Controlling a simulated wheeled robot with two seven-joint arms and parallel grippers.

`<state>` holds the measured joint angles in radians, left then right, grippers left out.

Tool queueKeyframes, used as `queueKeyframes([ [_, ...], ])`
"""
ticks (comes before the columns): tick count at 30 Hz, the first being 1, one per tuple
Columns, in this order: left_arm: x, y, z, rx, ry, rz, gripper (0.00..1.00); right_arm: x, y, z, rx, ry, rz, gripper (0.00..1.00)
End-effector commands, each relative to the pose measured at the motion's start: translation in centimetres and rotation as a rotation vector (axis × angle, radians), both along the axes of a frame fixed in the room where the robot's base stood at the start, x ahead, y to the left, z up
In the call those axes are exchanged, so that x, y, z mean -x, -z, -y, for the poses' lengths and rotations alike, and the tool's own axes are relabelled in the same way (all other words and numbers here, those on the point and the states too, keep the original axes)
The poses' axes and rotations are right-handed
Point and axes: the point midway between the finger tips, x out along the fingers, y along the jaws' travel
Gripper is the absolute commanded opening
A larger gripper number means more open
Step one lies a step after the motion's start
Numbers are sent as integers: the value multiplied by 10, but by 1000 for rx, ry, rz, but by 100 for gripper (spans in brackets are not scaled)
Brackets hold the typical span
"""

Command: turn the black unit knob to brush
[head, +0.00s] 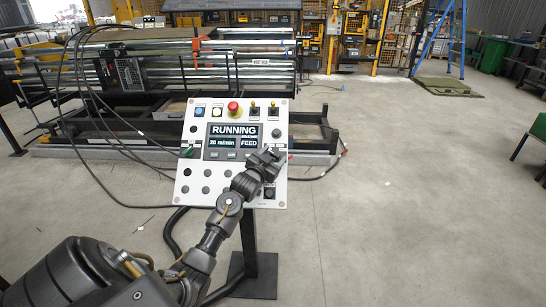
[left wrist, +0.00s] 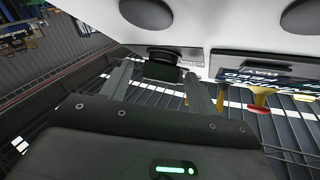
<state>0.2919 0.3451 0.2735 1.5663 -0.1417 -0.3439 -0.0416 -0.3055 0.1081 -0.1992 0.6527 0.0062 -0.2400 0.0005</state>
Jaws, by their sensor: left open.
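A white control panel (head: 183,195) stands upright on a black post. Its display (head: 233,135) reads RUNNING, 20 m/min and FEED. My left gripper (head: 268,156) is in front of the panel's right side, just right of and below the display, and covers that spot in the head view. In the left wrist view my left gripper's fingers (left wrist: 158,75) are open, one on each side of a small black knob (left wrist: 162,67) on the panel face. I cannot tell whether they touch it. The knob's labels are not readable. My right gripper is not in view.
A red mushroom button (head: 233,107) and small switches line the panel's top. A green switch (head: 187,152) is at the panel's left. Black cables (head: 95,120) hang left of the panel. A roller machine (head: 180,65) stands behind.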

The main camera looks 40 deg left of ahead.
Motion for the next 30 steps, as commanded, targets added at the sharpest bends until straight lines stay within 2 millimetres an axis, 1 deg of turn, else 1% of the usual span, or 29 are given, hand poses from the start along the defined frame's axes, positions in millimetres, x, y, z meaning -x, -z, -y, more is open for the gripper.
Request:
queueKeyframes([
  [3, 0, 0, 0, 0, 0, 0, 59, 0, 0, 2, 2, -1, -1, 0],
  [13, 1, 0, 0, 0, 0, 0, 16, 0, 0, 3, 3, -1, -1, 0],
  [22, 1, -2, -1, -23, 33, -18, 15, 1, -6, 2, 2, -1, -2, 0],
  [26, 1, -3, -3, -61, 83, -47, 15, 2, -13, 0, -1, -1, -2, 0],
  [30, 1, -4, -4, -114, 164, -88, 15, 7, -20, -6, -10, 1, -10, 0],
])
